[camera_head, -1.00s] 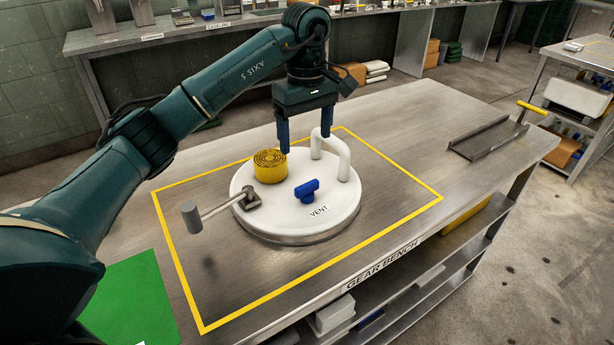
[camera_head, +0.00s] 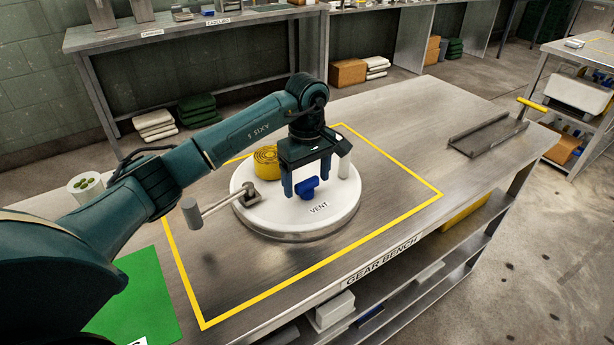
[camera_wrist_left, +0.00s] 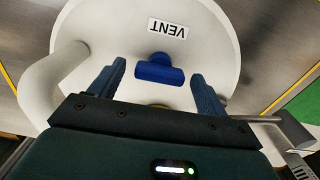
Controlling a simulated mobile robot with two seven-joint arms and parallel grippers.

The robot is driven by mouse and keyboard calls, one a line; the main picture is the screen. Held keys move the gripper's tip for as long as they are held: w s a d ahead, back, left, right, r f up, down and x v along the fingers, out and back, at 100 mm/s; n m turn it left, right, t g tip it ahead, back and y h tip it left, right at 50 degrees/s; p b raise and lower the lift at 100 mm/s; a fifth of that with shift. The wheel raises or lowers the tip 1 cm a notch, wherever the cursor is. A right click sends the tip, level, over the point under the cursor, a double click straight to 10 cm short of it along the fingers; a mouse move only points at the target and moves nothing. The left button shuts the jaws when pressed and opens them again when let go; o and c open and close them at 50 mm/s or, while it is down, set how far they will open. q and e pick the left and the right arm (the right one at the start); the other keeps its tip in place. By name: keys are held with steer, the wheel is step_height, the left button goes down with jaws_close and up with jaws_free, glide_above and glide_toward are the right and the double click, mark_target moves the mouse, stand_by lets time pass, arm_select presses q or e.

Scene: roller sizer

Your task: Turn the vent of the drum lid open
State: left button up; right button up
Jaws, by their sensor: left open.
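The drum lid (camera_head: 270,217) is a round white disc lying on the gear bench inside a yellow outline. My left gripper (camera_head: 307,190) is open, with one blue finger on each side of the knob in the head view. In the left wrist view the knob (camera_wrist_left: 158,70) lies ahead of the gap between the fingers (camera_wrist_left: 160,85); I cannot tell whether they touch it. The white handle (camera_head: 344,165) is partly hidden by my gripper. My right gripper is not in view.
A green mat (camera_head: 135,300) lies at front left. A metal channel tray (camera_head: 487,138) is at right; the bench between is clear.

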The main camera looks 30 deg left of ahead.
arm_select(q)
steer(key=c, duration=1)
steer(key=shift+n, duration=0.3)
steer(key=n, duration=0.3)
steer(key=shift+n, duration=0.4)
steer(key=n, duration=0.4)
steer(key=shift+n, duration=0.3)
steer(key=n, duration=0.4)
steer(key=shift+r+p, duration=0.1)
steer(key=shift+p, duration=0.25)
steer(key=shift+n, duration=2.4)
